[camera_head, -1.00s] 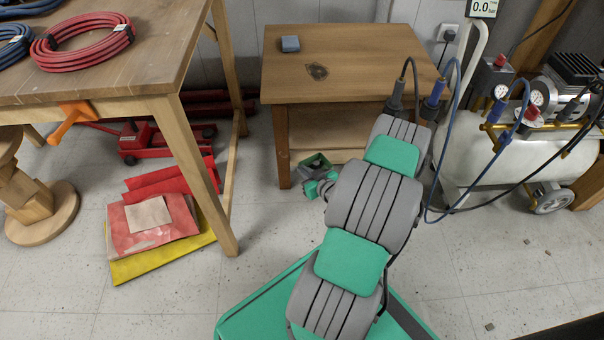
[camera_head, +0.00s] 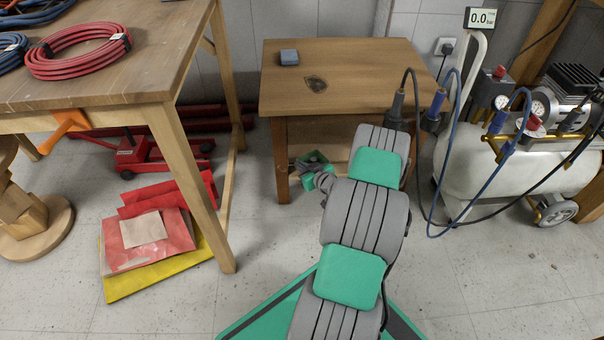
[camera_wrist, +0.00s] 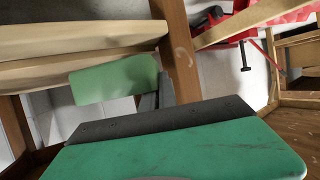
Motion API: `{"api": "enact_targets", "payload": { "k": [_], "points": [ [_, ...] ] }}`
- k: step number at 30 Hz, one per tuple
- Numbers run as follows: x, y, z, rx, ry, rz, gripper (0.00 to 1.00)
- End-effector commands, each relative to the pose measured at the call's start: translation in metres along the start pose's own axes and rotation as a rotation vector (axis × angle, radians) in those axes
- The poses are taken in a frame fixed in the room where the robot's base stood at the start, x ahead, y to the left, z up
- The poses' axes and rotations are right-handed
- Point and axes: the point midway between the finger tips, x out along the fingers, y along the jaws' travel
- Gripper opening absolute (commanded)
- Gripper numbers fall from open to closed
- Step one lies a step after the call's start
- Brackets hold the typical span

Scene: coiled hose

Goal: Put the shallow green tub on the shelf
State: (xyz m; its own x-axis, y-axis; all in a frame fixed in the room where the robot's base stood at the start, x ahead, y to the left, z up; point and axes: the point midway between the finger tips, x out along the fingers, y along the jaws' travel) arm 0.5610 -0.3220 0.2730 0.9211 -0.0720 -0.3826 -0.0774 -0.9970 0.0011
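The shallow green tub (camera_wrist: 115,78) shows pale green in the wrist view, against the grey finger of my gripper (camera_wrist: 165,90). My gripper looks shut on it, though the far finger is hidden. In the head view my gripper (camera_head: 316,170) is small and partly hidden by my arm. It is at the front of the low wooden table, just right of its left front leg. The shelf (camera_head: 336,143) is the board under that table's top, and my arm covers its right part. I cannot tell whether the tub touches the shelf.
The table's left front leg (camera_head: 281,160) stands close beside my gripper. A blue-grey block (camera_head: 289,57) lies on the tabletop. The compressor (camera_head: 480,165) with its hoses stands close on the right. A workbench (camera_head: 120,70) with coiled hoses and a red floor jack (camera_head: 150,152) are left.

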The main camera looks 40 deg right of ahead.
Motion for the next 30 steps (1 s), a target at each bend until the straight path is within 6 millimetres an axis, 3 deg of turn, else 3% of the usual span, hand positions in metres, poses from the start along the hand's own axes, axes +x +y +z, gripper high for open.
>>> {"api": "enact_targets", "payload": {
  "k": [30],
  "points": [
    [0.081, 0.046, -0.018, -0.002, 0.001, 0.000, 0.00]
  ]
}}
